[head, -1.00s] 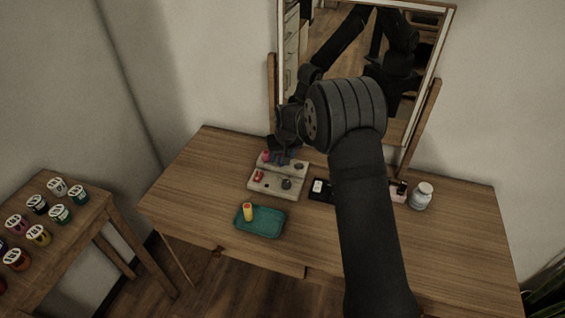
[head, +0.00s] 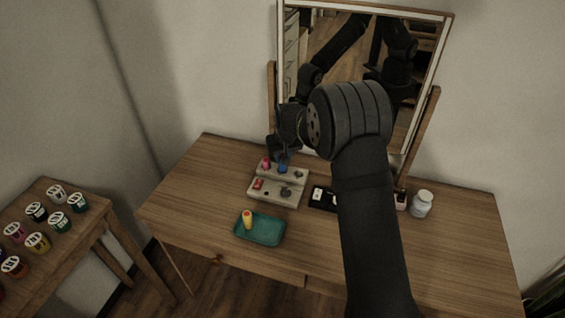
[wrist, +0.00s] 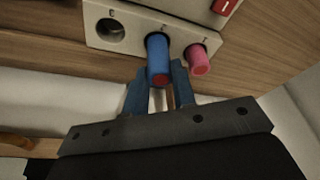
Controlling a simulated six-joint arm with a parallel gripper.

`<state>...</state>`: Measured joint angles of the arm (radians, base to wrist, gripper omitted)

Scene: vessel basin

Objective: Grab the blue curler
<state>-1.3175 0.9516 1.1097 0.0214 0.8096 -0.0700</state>
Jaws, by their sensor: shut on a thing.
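The blue curler (wrist: 158,55) stands at its hole in the pale rack (wrist: 130,37), with its red-centred end towards my wrist camera. My gripper (wrist: 160,88) is shut on it, one finger on each side. I cannot tell whether the curler's lower end is still in the hole. In the head view the blue curler (head: 283,168) shows at the rack's back row, below my gripper (head: 284,156). The rack (head: 272,202) sits on the table in front of the mirror.
A pink curler (wrist: 204,60) stands close beside the blue one. A red curler (head: 258,183) is in the rack's front row. A teal tray (head: 266,234) holds a yellow curler (head: 247,219). A black item (head: 322,199) and white jar (head: 421,203) stand to the right. A mirror (head: 345,60) rises behind.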

